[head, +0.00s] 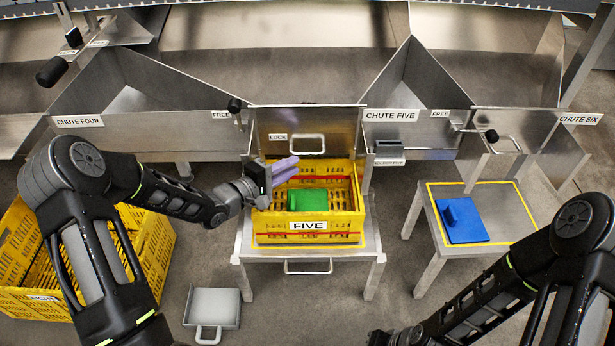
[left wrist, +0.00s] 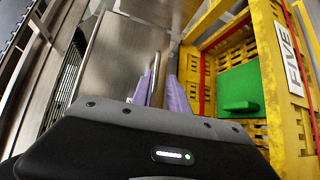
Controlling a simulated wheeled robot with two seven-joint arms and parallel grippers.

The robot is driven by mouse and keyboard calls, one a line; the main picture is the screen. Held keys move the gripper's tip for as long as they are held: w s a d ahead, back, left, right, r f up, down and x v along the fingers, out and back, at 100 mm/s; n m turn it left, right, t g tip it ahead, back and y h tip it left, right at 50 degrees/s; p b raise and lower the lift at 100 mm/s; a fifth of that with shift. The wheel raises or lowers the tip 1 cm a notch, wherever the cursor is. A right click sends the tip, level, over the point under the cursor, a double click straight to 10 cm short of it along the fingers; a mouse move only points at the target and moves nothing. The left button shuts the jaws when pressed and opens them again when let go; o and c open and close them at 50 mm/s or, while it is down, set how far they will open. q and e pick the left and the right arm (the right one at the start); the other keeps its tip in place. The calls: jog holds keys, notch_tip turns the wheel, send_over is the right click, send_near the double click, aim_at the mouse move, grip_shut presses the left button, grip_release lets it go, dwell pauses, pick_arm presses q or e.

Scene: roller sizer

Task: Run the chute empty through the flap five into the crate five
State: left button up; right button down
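The metal flap five (head: 340,135), with a bar handle and a LOCK label beside it, stands behind the yellow crate five (head: 308,239). The crate sits on a metal stand and shows a green handled plate inside; it also shows in the left wrist view (left wrist: 262,45). Chute five (head: 425,80) lies behind, its visible floor bare. My left gripper (head: 296,166) is at the flap, just below its handle. Its purple fingers are apart, with a metal bar showing between them in the left wrist view (left wrist: 161,90). My right gripper (head: 395,338) is at the bottom edge, fingers hidden.
A blue handled plate (head: 463,220) lies on a yellow-edged table (head: 510,196) at right. Another yellow crate (head: 150,268) stands on the floor at left. A metal scoop-like pan (head: 213,306) lies on the floor. Chute four (head: 165,125) and chute six flank chute five.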

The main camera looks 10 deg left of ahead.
aim_at(305, 155)
pick_arm(q)
jog(key=shift+w+a+r, duration=0.2)
jog(key=shift+a, duration=0.2)
pick_arm(e)
jog(key=shift+f, duration=0.5)
